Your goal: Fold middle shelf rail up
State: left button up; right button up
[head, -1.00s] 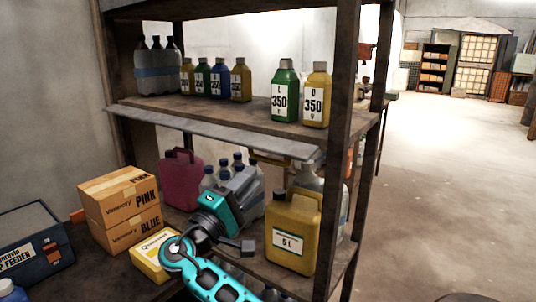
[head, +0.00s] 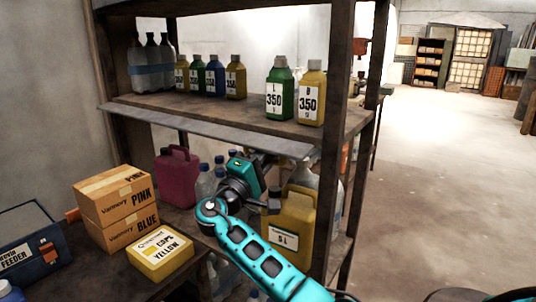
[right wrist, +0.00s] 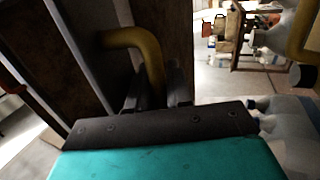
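The middle shelf rail (head: 200,124) is a long grey strip along the front edge of the middle shelf (head: 215,108). It slopes outward and down from the edge. My right gripper (head: 282,163) is just below the rail's right half, in front of the lower bay. In the right wrist view, a bent yellow handle (right wrist: 138,40) runs down between the two dark fingers of my right gripper (right wrist: 158,90). The fingers flank it closely, and I cannot tell whether they press on it. The gripper hides the handle in the head view. My left gripper is not in view.
Bottles, including a green one (head: 279,90), stand on the middle shelf above the rail. A yellow canister (head: 294,225) and a magenta jug (head: 177,178) stand below. The shelf's dark front post (head: 334,170) is close right of my gripper. Boxes (head: 118,200) stand left.

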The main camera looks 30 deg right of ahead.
grip_shut()
